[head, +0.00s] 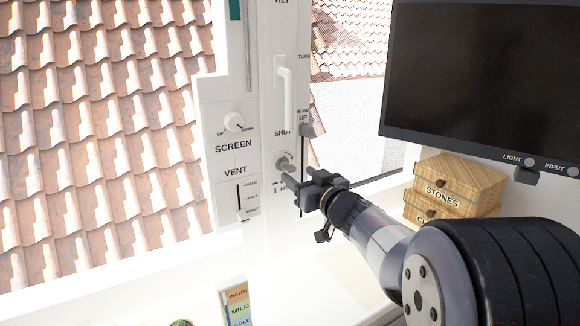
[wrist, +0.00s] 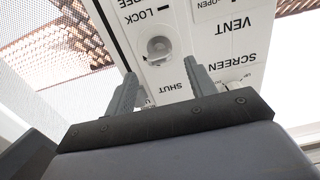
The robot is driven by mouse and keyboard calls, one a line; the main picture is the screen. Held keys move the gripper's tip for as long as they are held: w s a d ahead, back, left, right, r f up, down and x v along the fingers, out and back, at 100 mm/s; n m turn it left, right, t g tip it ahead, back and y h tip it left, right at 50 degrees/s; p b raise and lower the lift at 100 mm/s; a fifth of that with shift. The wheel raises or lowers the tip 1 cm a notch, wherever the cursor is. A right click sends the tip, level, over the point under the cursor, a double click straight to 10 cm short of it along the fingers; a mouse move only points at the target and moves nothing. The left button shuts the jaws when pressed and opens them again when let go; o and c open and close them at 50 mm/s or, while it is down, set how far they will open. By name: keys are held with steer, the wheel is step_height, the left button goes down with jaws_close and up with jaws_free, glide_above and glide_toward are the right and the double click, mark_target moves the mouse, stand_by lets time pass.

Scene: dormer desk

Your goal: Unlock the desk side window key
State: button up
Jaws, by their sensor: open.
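The window key lock (head: 284,161) is a small round grey fitting on the white window post, just below the SHUT label. In the wrist view the round lock (wrist: 159,47) shows upside down beside the LOCK label, with a paler raised middle; which way its key is turned is too small to tell. My gripper (head: 299,184) is just below and right of the lock in the head view. In the wrist view the two fingers of my gripper (wrist: 163,78) are apart, with nothing between their tips, pointing at the panel near the lock.
A white window handle (head: 287,90) rises above the lock. A slider (head: 305,130) runs down the post's right side. The SCREEN knob (head: 233,121) and VENT slider (head: 240,200) are left. A monitor (head: 480,75) and wooden drawers (head: 460,184) stand right.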

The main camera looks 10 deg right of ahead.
mark_target(292, 170)
steer(key=x, duration=0.6)
steer(key=shift+c, duration=0.2)
steer(key=shift+s, duration=0.1)
steer(key=c, duration=0.9)
steer(key=shift+c, duration=0.2)
